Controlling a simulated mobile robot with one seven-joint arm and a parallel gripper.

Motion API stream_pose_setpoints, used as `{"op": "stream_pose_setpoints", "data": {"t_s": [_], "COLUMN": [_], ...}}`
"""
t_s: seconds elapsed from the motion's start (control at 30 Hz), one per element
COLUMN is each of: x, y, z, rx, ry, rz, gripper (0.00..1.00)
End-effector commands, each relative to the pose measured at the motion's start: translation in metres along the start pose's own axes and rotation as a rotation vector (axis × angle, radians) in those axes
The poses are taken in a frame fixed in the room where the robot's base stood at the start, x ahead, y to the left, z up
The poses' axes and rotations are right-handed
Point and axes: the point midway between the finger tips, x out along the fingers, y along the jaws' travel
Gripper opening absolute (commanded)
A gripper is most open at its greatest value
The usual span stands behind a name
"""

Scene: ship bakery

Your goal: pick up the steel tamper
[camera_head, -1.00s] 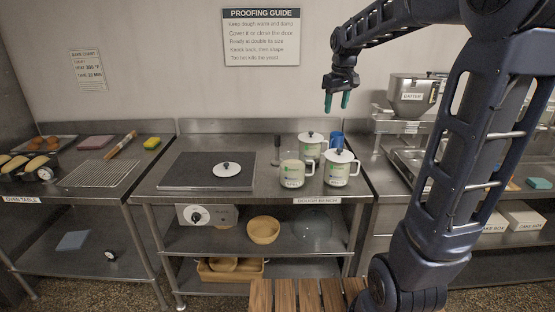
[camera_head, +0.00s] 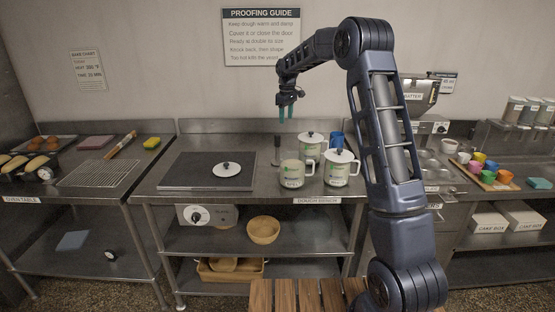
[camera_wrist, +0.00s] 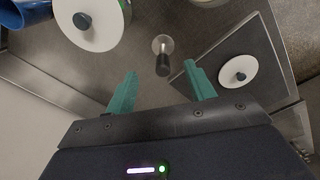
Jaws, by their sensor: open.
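The steel tamper (camera_head: 276,150) stands upright on the dough bench (camera_head: 252,190), left of the white canisters, with a dark handle on top. In the wrist view the tamper (camera_wrist: 162,56) shows its dark handle and pale round base, beyond and roughly between my fingertips. My gripper (camera_head: 286,112) has teal fingers, is open and empty, and hangs above the tamper, slightly to its right in the head view. The fingers also show spread apart in the wrist view (camera_wrist: 162,88). They do not touch the tamper.
White lidded canisters (camera_head: 338,168) and a blue cup (camera_head: 336,139) stand right of the tamper. A dark board (camera_head: 185,172) with a white lid (camera_head: 226,169) lies to the left. The steel between the board and the tamper is clear.

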Motion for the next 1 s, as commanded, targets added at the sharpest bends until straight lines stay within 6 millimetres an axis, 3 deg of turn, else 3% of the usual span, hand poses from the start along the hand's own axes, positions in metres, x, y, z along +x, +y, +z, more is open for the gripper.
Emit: {"op": "stream_pose_setpoints", "data": {"t_s": [0.1, 0.3, 0.53, 0.8, 1.0], "x": [0.028, 0.052, 0.066, 0.102, 0.116], "y": [0.005, 0.010, 0.009, 0.008, 0.007], "z": [-0.027, -0.050, -0.053, -0.052, -0.051], "rx": [-0.050, -0.099, -0.108, -0.107, -0.107], "ry": [-0.014, -0.023, -0.027, -0.027, -0.026], "rz": [-0.017, -0.030, -0.034, -0.034, -0.033], "gripper": [0.54, 0.54, 0.54, 0.54, 0.54]}}
